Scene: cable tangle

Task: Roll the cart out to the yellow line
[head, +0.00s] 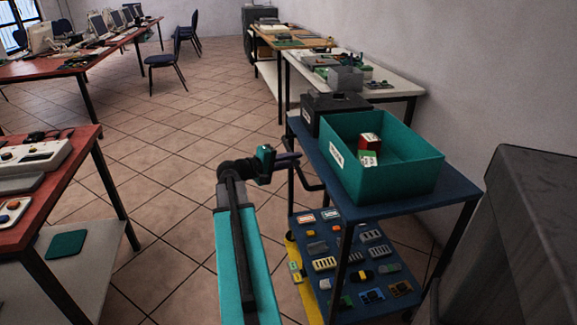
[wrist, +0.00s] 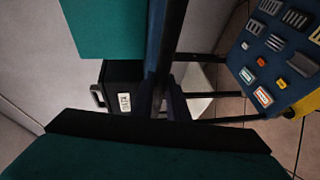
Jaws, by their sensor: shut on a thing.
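The cart has a blue top shelf (head: 400,205) and a blue lower shelf (head: 372,245) holding rows of small parts; the lower shelf also shows in the wrist view (wrist: 262,50). My gripper (head: 288,160) is at the cart's left side, shut on its dark handle bar (head: 312,184). In the wrist view my dark fingers (wrist: 172,104) are against a dark upright bar, and the exact contact is hard to see. A yellow strip (head: 305,288) shows along the lower shelf's left edge; I cannot tell whether it is the floor line or part of the cart.
A teal bin (head: 400,185) with a small red-and-white box and a black box (head: 330,108) ride on the cart. A dark cabinet (head: 525,240) stands close at right. A red-topped table (head: 45,180) is at left. Tiled floor (head: 150,160) between is clear.

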